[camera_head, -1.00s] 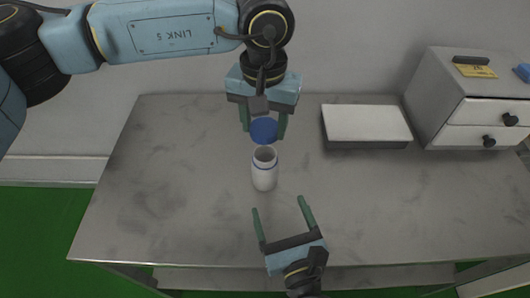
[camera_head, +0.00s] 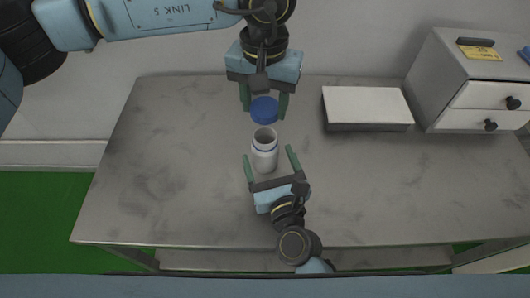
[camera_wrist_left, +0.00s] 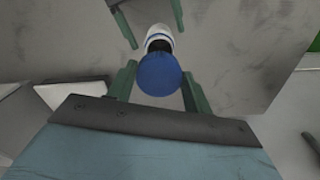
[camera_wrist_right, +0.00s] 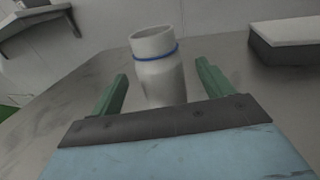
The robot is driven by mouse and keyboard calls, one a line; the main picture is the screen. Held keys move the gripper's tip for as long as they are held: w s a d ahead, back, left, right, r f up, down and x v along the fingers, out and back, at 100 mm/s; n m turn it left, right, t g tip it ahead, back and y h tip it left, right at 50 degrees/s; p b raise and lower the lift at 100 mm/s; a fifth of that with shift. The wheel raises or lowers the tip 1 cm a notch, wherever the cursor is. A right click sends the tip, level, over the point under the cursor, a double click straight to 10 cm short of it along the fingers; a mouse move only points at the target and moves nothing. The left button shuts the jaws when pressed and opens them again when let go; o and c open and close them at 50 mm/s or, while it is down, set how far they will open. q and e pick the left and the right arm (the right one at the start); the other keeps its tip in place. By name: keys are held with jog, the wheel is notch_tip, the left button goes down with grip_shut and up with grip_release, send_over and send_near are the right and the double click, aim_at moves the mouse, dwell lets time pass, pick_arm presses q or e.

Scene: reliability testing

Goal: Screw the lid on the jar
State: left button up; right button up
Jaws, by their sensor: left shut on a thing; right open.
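The white jar (camera_head: 265,152) with a blue ring stands upright and open on the table; it also shows in the right wrist view (camera_wrist_right: 159,72) and the left wrist view (camera_wrist_left: 159,38). My left gripper (camera_head: 264,108) is shut on the blue lid (camera_head: 265,109), holding it above and behind the jar, apart from it. The lid fills the space between the fingers in the left wrist view (camera_wrist_left: 159,75). My right gripper (camera_head: 269,160) is open, low in front of the jar, with its fingertips reaching to either side of the jar's lower part.
A white flat box (camera_head: 367,106) lies on the table (camera_head: 150,180) at the back right. A white drawer cabinet (camera_head: 450,75) with dark knobs stands at the right, with a yellow label on top. The table's left and right front areas are clear.

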aim_at(268, 158)
jog(key=shift+x, duration=1.85)
jog(key=c, duration=1.5)
pick_arm(q)
jog(key=shift+f, duration=2.5)
